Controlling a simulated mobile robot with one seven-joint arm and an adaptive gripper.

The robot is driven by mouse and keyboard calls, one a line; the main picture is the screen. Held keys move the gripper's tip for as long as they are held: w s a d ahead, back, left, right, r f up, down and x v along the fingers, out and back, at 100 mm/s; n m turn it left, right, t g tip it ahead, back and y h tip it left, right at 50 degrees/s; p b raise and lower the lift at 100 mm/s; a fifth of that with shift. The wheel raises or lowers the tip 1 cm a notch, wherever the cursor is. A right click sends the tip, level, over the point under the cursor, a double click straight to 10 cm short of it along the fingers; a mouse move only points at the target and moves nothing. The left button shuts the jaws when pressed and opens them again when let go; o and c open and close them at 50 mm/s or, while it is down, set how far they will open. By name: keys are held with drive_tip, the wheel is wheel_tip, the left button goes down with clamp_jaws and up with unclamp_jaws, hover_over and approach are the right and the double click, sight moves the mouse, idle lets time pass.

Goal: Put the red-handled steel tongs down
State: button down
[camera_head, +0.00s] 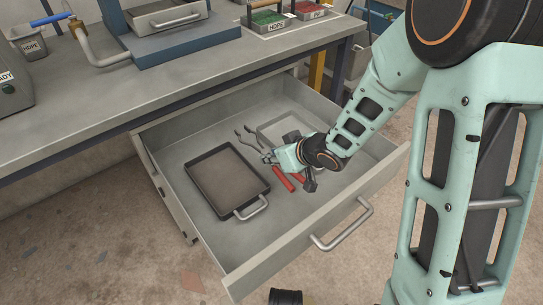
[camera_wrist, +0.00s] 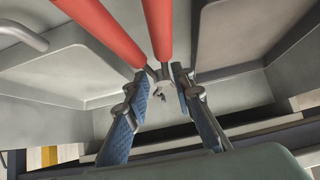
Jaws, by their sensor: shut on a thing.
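The red-handled steel tongs (camera_head: 283,179) are inside the open drawer's outline, between two trays. Their red handles point toward the drawer front and their thin grey jaws toward the back. My gripper (camera_head: 270,158) is shut on the tongs around the pivot. In the wrist view the red handles (camera_wrist: 105,27) spread away at the top, and the blue-padded fingers of my gripper (camera_wrist: 160,82) close in on the steel pivot. I cannot tell whether the tongs touch the drawer floor. My wrist hides part of them in the head view.
The open drawer (camera_head: 330,223) has a front wall with a bar handle. A dark-rimmed tray (camera_head: 256,187) with a handle lies on its left, a light grey tray (camera_head: 262,130) at its back right. The workbench (camera_head: 85,103) stands behind. Bare drawer floor shows near the front.

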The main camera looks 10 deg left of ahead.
drive_tip(key=shift+f+b, duration=0.45)
drive_tip(key=shift+f, duration=0.15)
drive_tip(key=c, duration=1.7)
unclamp_jaws()
drive_tip(key=shift+o, duration=0.2)
